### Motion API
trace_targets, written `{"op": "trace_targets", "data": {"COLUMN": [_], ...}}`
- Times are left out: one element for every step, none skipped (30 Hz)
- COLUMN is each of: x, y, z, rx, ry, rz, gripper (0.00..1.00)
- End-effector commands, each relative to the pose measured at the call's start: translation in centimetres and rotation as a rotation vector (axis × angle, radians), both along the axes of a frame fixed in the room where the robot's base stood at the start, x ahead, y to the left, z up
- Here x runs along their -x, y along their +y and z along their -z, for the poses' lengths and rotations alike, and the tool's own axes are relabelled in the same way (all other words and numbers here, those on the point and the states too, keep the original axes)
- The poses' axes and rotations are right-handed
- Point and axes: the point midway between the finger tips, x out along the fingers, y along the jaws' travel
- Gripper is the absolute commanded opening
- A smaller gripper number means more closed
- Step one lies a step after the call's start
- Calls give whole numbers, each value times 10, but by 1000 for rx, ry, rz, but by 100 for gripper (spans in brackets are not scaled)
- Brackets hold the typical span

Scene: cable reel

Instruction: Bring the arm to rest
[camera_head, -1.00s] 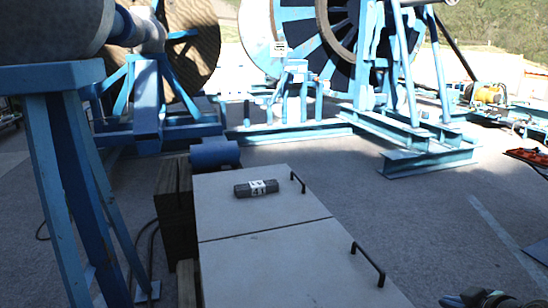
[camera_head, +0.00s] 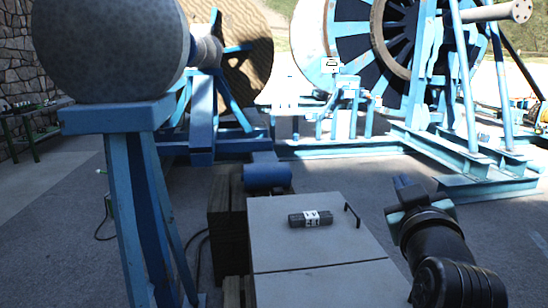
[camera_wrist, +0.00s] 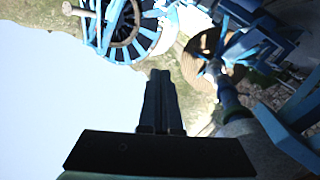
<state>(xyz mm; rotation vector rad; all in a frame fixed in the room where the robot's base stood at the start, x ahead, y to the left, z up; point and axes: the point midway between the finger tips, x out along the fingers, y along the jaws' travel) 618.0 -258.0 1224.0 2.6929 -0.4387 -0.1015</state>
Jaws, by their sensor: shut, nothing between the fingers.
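My arm (camera_head: 437,245) reaches up from the lower right corner in the head view, black and bent, to the right of the pale cabinet. My gripper (camera_head: 402,183) is at its upper end, small and seen from behind, over the grey floor in the picture. In the wrist view the dark fingers (camera_wrist: 160,90) lie together, shut and empty, against pale sky and a hillside. They touch nothing that I can see.
A dark block (camera_head: 310,219) with a white label lies on the pale cabinet top (camera_head: 320,246), near a black handle (camera_head: 353,216). A blue stand (camera_head: 140,205) rises at left. Blue reel frames (camera_head: 340,147) stand behind. Open floor shows at right.

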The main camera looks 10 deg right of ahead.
Motion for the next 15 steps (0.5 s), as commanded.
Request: {"op": "trace_targets", "data": {"x": [2,5,10,15,21,30,38,46,59,69,80,95,106,116,130], "y": [28,43,62,77,92,111,125,139,157,171,183,198,208,217,228], "z": [-38,-56,-80,-97,-114,-136,-152,-169,-190,-205,-219,-237,-248,-259,-271], "rx": [-2,-7,-15,-23,-32,-45,-57,-69,-87,-101,-118,-138,-154,-169,-189], "ry": [-71,-116,-175,-220,-264,-323,-367,-412,-472,-517,-558,-613,-650,-686,-728], "rz": [-29,-43,-66,-83,-102,-130,-151,-174,-207,-232,-258,-291,-315,-339,-369], "gripper": [0,0,0,0,0,0,0,0,0,0,0,0,0,0,0]}}
